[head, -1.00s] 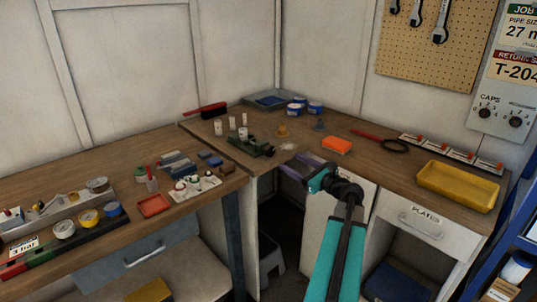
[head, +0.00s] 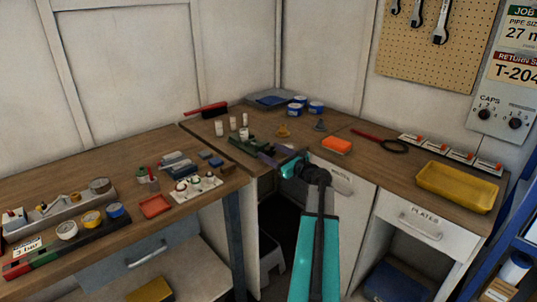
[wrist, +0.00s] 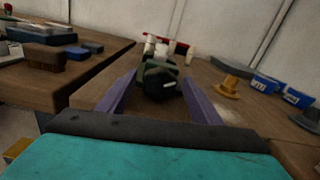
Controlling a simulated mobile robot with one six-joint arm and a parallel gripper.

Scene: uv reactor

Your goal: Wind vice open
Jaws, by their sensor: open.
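The dark green vice (head: 242,142) sits at the front edge of the corner worktop in the head view. In the wrist view the vice (wrist: 158,72) is end-on, with a round dark end and a small pale bar on it. My gripper (head: 268,153) is just in front of the vice, partly overlapping it in the head view. Its two purple fingers are spread and empty in the wrist view (wrist: 155,80), one to each side of the vice's near end. I cannot tell whether either finger touches it. The jaw gap of the vice is hidden.
White cylinders (head: 219,128) stand behind the vice. A brown block (wrist: 46,58) is on the left bench. A gap lies between the benches below my gripper.

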